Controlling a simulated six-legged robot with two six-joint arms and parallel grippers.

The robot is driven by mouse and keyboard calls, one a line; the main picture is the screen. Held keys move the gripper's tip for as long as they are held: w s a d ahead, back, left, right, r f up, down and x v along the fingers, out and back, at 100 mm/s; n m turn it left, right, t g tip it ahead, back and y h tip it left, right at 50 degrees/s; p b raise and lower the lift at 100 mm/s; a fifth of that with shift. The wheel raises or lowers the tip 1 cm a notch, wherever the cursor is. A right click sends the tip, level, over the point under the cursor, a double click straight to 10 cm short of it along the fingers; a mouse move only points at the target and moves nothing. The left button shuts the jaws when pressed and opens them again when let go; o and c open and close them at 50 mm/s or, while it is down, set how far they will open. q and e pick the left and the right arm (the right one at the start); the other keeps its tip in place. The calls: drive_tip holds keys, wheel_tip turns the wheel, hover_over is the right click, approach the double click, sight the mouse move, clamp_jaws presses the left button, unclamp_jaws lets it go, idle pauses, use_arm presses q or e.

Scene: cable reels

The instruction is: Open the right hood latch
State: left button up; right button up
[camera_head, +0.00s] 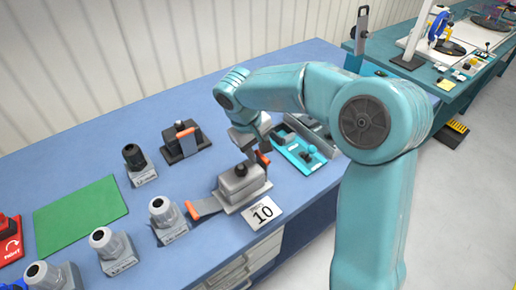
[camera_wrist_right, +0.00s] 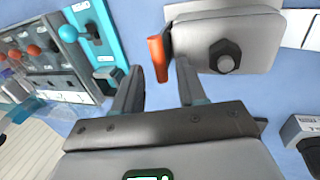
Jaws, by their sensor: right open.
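The grey connector hood (camera_head: 238,182) sits on the blue bench behind a card marked 10. Its right latch, with an orange handle (camera_head: 263,158), is on the hood's right side; its left orange latch (camera_head: 204,207) sticks out low to the left. My right gripper (camera_head: 262,143) is just above and beside the right latch. In the right wrist view, my open right gripper (camera_wrist_right: 158,76) has its two fingers apart, with the orange latch handle (camera_wrist_right: 158,58) in line with the gap between them. The grey hood (camera_wrist_right: 232,45) is beyond. I cannot tell whether the fingers touch the handle. My left gripper is not in view.
A teal device (camera_head: 299,152) stands close to the right of the hood. Another dark connector with an orange lever (camera_head: 184,142) is behind left. Several grey glands, such as one (camera_head: 166,216), stand left. A green mat (camera_head: 80,215) lies flat. The bench's front edge is near the card (camera_head: 262,212).

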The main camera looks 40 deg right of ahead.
drive_tip(key=shift+s, duration=0.15)
drive_tip(key=shift+f, duration=0.1)
clamp_jaws()
drive_tip(key=shift+d, duration=0.1)
drive_tip(key=d+f+y+p, duration=0.1)
drive_tip(key=d+y, duration=0.1)
drive_tip(key=d, duration=0.1)
drive_tip(key=d+f+y+p, duration=0.1)
drive_tip(key=d+y, duration=0.1)
drive_tip(key=d, duration=0.1)
drive_tip(key=s+d+f+y+p, duration=0.1)
drive_tip(key=d+f+y, duration=0.1)
drive_tip(key=d, duration=0.1)
drive_tip(key=shift+d+t, duration=0.25)
drive_tip(key=shift+t, duration=0.15)
unclamp_jaws()
drive_tip(key=shift+r, duration=0.1)
drive_tip(key=shift+a, duration=0.2)
